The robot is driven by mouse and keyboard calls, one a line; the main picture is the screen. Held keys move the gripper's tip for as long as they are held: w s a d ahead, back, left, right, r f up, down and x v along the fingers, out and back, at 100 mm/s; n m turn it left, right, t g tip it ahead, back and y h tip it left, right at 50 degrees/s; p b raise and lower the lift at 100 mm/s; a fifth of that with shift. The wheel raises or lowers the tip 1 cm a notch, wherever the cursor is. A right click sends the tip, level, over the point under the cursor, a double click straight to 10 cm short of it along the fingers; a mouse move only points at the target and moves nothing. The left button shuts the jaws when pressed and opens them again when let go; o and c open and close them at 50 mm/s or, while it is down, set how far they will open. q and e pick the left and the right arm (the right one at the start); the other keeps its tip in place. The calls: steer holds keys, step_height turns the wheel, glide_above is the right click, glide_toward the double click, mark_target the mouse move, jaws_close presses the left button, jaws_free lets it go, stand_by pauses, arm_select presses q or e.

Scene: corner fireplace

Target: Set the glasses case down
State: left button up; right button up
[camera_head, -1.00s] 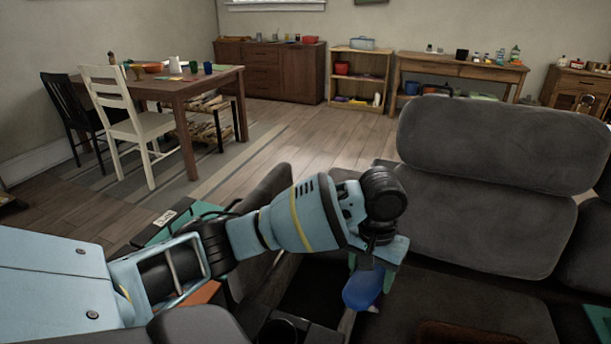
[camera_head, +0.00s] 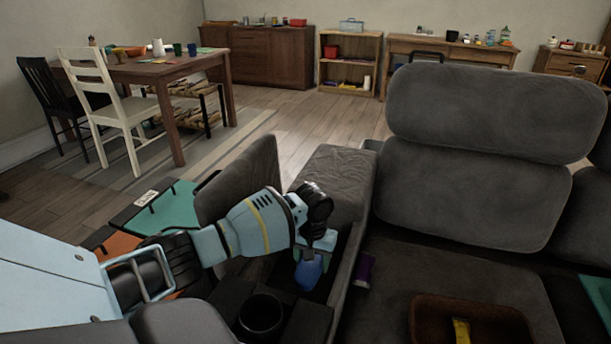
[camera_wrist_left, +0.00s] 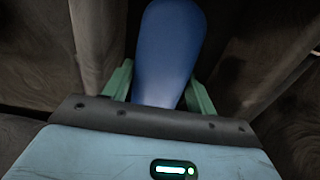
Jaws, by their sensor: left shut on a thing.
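The glasses case (camera_head: 309,272) is a smooth blue rounded shape. My left gripper (camera_head: 311,256) is shut on it and holds it over the open dark compartment of the sofa's console, between the raised lid and the seat. My right gripper is not in view.
A cup holder (camera_head: 262,314) sits in front of the compartment. A small purple object (camera_head: 365,270) lies on the seat at its right edge. A brown tray (camera_head: 470,318) with a yellow item rests on the seat. The sofa back (camera_head: 480,200) rises behind.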

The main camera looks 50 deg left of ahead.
arm_select(q)
steer(key=shift+a+f, duration=0.15)
steer(key=shift+f, duration=0.25)
steer(key=b, duration=0.2)
glide_above(311, 293)
step_height(311, 293, down, 4)
steer(key=shift+f, duration=0.55)
step_height(311, 293, down, 5)
steer(key=shift+b, duration=1.05)
steer(key=shift+r, duration=0.1)
